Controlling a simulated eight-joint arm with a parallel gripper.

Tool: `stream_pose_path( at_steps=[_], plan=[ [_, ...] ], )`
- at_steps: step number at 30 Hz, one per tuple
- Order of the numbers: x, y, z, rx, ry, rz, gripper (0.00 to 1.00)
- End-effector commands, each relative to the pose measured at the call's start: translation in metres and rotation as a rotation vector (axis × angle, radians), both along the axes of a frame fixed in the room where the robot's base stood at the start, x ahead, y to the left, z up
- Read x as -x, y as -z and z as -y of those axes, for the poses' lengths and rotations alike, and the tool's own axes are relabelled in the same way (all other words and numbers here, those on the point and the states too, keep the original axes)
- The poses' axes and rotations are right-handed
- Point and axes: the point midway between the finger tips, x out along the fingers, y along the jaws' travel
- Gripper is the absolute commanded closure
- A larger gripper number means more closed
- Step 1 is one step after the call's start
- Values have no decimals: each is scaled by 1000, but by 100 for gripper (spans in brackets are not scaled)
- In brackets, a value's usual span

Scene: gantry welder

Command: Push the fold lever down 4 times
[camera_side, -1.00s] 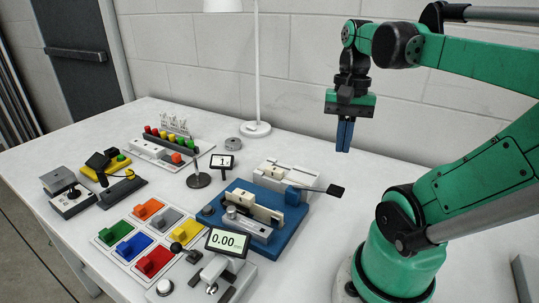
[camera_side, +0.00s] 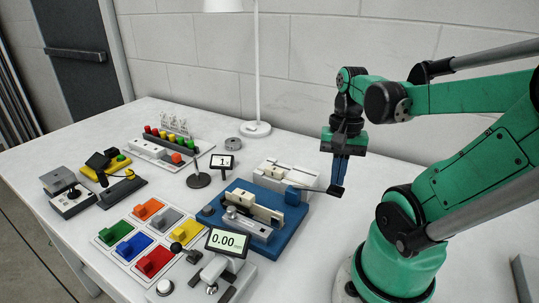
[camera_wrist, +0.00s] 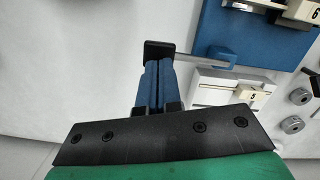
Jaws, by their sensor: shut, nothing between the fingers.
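The fold lever is a thin metal arm with a black end pad (camera_side: 335,190), sticking out to the right of the blue and white fixture (camera_side: 290,181). My gripper (camera_side: 338,183) is shut and empty, pointing down with its blue fingertips at the black pad. In the wrist view the closed blue fingers (camera_wrist: 157,68) reach the black pad (camera_wrist: 158,50), and the lever's metal arm (camera_wrist: 195,57) runs right to a blue block. I cannot tell whether the tips press on the pad or are just above it.
A blue base (camera_side: 240,225) with cream blocks lies left of the lever. A small display (camera_side: 224,162) stands behind it, and a gauge reading 0.00 (camera_side: 227,241) stands in front. A tray of coloured blocks (camera_side: 124,252) is further left.

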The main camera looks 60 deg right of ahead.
Motion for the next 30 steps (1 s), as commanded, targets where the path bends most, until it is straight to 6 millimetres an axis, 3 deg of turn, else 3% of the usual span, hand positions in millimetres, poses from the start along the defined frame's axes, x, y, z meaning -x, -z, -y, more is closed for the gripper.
stream_pose_path(
  at_steps=[5,13,19,25,30],
  plan=[
    [0,7,1,0,0,0,100],
    [-1,37,1,0,0,1,100],
    [-1,36,2,0,0,1,100],
    [-8,28,24,0,2,0,100],
    [-9,26,30,0,0,0,100]
  ],
)
